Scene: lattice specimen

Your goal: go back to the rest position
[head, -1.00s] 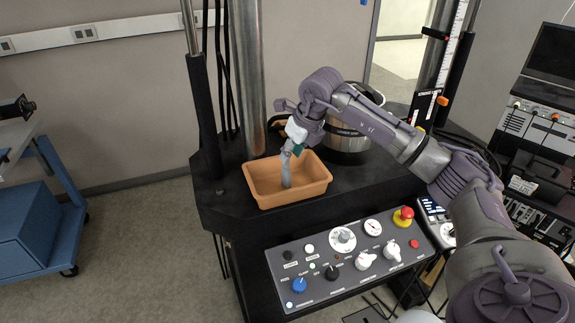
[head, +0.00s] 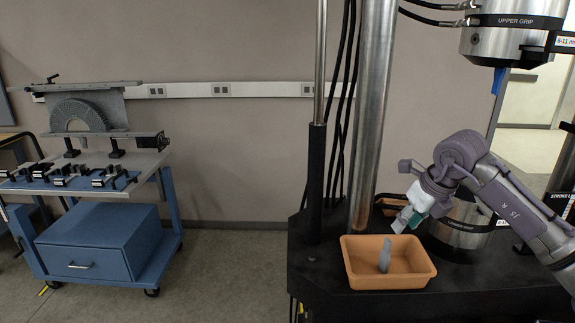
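My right gripper (head: 404,220) is just above the back of an orange-brown tray (head: 350,278) on the black machine base. A grey piece (head: 384,257) stands tilted in the tray, below and left of the gripper, and looks apart from it. I cannot tell from this angle whether the small fingers are open or shut. My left gripper is out of view.
A steel column (head: 374,120) stands behind the tray. The upper grip (head: 510,40) hangs at upper right with a blue piece (head: 498,80) below it. A blue cart (head: 100,245) with a pendulum device stands at left. Clear floor (head: 225,270) lies between cart and machine.

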